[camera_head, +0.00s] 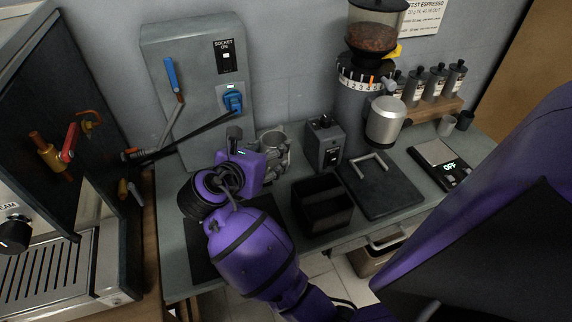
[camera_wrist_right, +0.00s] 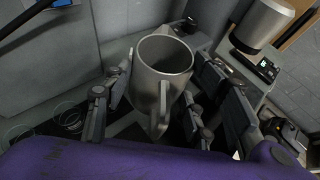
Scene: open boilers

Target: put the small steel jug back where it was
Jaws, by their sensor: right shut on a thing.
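The small steel jug (camera_head: 271,139) is at the back of the counter, below the wall switch box, with its open rim up. It also shows in the right wrist view (camera_wrist_right: 163,86), upright, with its handle toward the camera. My right gripper (camera_head: 277,160) has its fingers on either side of the jug and is shut on it. The fingers also show in the right wrist view (camera_wrist_right: 165,105). The jug's base is hidden, so I cannot tell whether it touches the counter. My left gripper is not in view.
A dark mat (camera_head: 201,258) lies under my right wrist. An open black box (camera_head: 322,207), a small switch box (camera_head: 326,145), a dark board (camera_head: 385,194), the grinder (camera_head: 350,115) and a scale (camera_head: 437,158) stand to the right. The espresso machine (camera_head: 55,265) is at left.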

